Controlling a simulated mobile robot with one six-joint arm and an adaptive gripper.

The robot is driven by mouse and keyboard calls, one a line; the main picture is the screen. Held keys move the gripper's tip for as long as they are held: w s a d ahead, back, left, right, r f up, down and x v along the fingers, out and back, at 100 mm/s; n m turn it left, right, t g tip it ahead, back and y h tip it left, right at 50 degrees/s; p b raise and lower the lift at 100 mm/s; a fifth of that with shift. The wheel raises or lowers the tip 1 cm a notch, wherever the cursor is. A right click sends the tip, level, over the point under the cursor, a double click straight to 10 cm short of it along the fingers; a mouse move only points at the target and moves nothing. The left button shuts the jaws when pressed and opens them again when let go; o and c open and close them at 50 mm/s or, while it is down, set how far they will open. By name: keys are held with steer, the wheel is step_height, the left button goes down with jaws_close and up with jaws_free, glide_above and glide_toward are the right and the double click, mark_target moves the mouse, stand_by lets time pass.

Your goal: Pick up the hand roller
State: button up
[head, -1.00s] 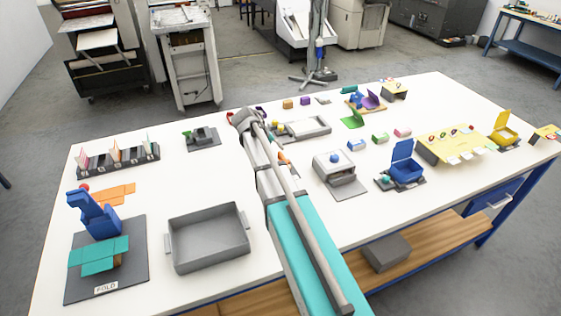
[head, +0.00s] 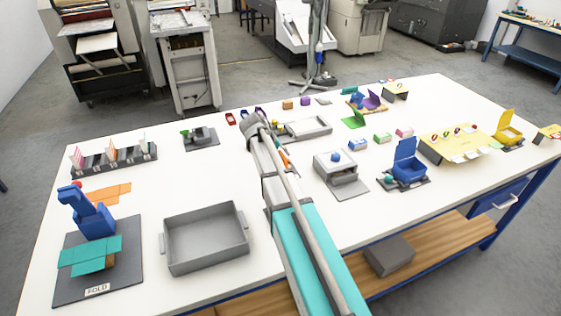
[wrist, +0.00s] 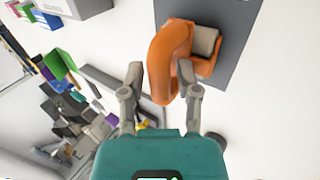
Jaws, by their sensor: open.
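The hand roller appears to be the orange piece (wrist: 170,50) in the wrist view, with a curved orange handle and a grey block or cylinder (wrist: 205,42) at its right. It lies over a dark grey mat (wrist: 237,30). My gripper (wrist: 160,72) is open, one finger on each side of the handle's lower part; I cannot tell whether either finger touches it. In the head view, a bit of orange (head: 285,158) shows beside my arm, which hides most of that spot. My gripper's fingertips are hidden there.
A grey open tray (head: 205,238) and a fold station with a blue part (head: 92,215) stand on the left of the white table. A grey box (head: 336,165) and a blue open box (head: 408,168) stand right of my arm. Bare tabletop (head: 185,180) lies left of my arm.

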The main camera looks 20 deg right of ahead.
mark_target(282, 153)
stand_by(0.3)
jaws_close()
steer(key=shift+r, duration=0.2)
stand_by(0.4)
step_height(282, 153, up, 3)
steer(key=p, duration=0.3)
steer(key=s+a+r+p, duration=0.1)
steer(key=s+r+p, duration=0.8)
steer(key=s, duration=0.5)
steer(key=shift+r+p, duration=0.3)
steer(key=shift+p, duration=0.2)
